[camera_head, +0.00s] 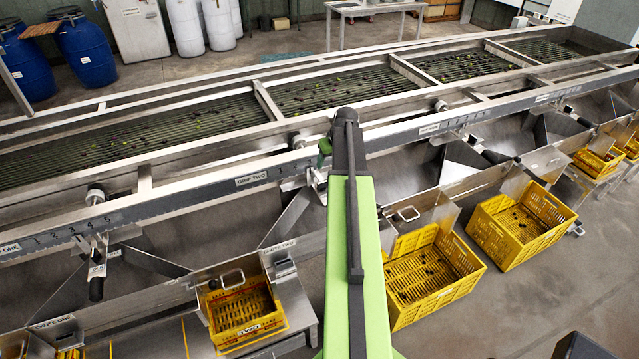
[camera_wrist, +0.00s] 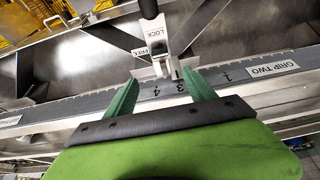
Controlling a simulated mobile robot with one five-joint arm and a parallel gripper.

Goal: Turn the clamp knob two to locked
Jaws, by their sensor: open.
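My gripper (camera_wrist: 160,88) is open, its two green fingers apart over the numbered scale rail (camera_wrist: 110,99). A pale metal clamp piece (camera_wrist: 159,66) shows just beyond and between the fingertips. It joins a plate with LOCK and FREE labels (camera_wrist: 155,37), and a black handle (camera_wrist: 149,8) stands at the top edge of the wrist view. The fingers appear apart from the handle. I cannot tell the clamp's setting. A GRIP TWO label (camera_wrist: 272,69) lies right of the fingers and also shows in the head view (camera_head: 251,178). In the head view my arm hides most of this clamp.
The long steel roller sizer (camera_head: 190,140) fills the view, with small dark and green fruit on its rollers. Another black clamp handle (camera_head: 96,288) hangs at left. Yellow crates (camera_head: 245,338) (camera_head: 436,292) (camera_head: 520,262) stand below the chutes.

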